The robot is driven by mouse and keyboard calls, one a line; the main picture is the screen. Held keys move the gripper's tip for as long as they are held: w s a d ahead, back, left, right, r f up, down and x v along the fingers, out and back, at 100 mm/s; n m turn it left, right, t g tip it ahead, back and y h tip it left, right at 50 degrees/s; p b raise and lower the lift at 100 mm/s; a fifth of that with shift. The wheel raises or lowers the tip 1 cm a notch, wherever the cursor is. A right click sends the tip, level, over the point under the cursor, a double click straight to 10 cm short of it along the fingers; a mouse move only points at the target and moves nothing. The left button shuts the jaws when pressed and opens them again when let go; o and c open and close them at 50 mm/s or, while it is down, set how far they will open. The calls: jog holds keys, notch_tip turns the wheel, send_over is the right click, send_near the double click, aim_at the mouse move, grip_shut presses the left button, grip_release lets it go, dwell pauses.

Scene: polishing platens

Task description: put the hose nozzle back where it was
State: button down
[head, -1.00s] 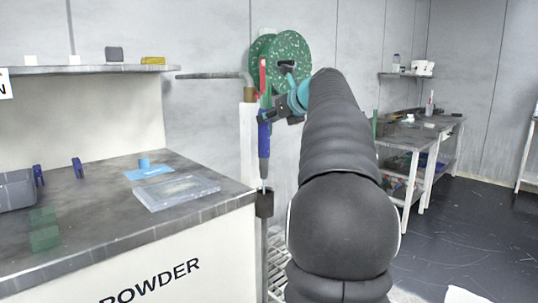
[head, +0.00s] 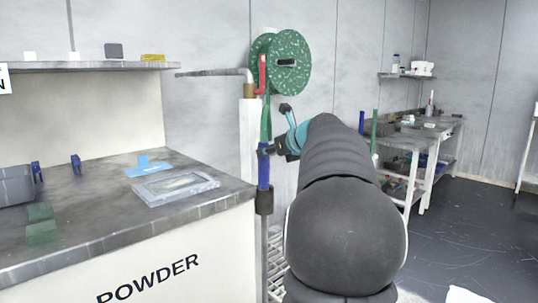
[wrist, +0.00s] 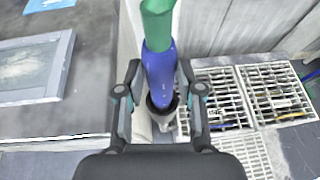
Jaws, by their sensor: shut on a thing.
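The hose nozzle (head: 264,174) is blue and hangs upright below a green hose (head: 266,123). My gripper (head: 266,151) is shut on it near its upper end. The nozzle's lower end is at the dark cup-shaped holder (head: 264,201) on the post beside the bench, and its tip is hidden inside the rim. In the wrist view the blue nozzle (wrist: 159,76) stands between my two fingers (wrist: 160,95), with the dark holder ring (wrist: 160,108) around its lower end. I cannot tell how deep it sits.
A green hose reel (head: 282,63) is on the wall above, with a red lever (head: 262,73) and a pipe beside it. The grey bench (head: 90,218) with a clear tray (head: 176,188) is close on the left. Floor grates (wrist: 275,90) lie to the right.

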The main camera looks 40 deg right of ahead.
jog(key=shift+f, duration=0.1)
jog(key=c, duration=0.7)
grip_release()
jog(key=shift+c, duration=0.2)
jog(key=v, duration=1.2)
jog(key=shift+a, duration=0.1)
